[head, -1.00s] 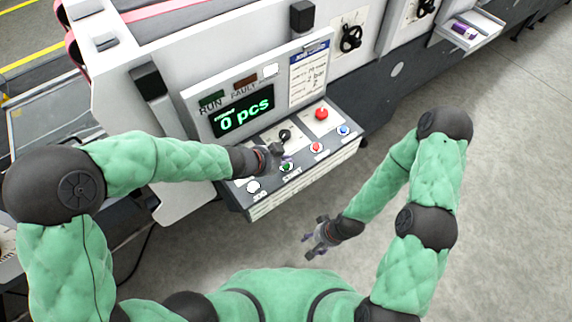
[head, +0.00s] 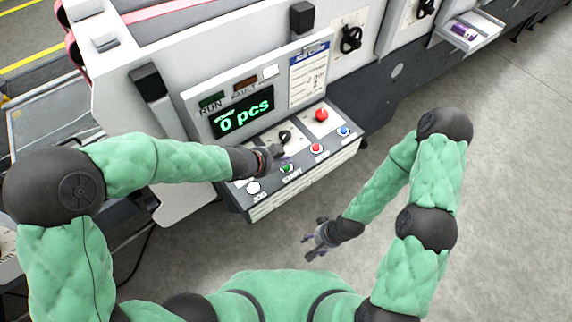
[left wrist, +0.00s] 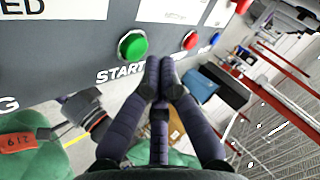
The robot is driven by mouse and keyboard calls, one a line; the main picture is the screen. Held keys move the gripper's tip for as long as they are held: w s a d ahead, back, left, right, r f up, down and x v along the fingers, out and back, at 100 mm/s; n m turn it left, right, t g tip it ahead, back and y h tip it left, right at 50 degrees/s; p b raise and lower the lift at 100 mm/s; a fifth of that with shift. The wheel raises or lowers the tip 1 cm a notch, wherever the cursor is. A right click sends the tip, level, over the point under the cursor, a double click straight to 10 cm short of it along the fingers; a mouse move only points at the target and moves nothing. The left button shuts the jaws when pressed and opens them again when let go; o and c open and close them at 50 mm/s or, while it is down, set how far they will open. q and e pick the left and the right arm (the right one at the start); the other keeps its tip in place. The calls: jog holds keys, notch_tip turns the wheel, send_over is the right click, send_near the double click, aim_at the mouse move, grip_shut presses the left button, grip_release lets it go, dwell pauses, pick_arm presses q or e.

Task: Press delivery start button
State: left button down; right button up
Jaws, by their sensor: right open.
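The green button (head: 287,168) labelled START sits on the front row of the sloped control panel (head: 262,198). It also shows in the left wrist view (left wrist: 133,46), up and left of the fingertips. My left gripper (head: 279,153) is just above and behind the green button in the head view. In the left wrist view its fingers (left wrist: 160,72) are together and empty, beside the START label; I cannot tell whether they touch the panel. My right gripper (head: 316,241) is open and empty, low in front of the panel.
A white button (head: 253,187) marked JOG, a red button (head: 316,148) and a blue button (head: 343,131) share the row. A red knob (head: 321,115) and a black selector (head: 285,136) sit behind. The display (head: 243,112) reads 0 pcs. Floor at right is clear.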

pick_arm(q)
jog(key=shift+f+b, duration=0.4)
jog(key=shift+f, duration=0.05)
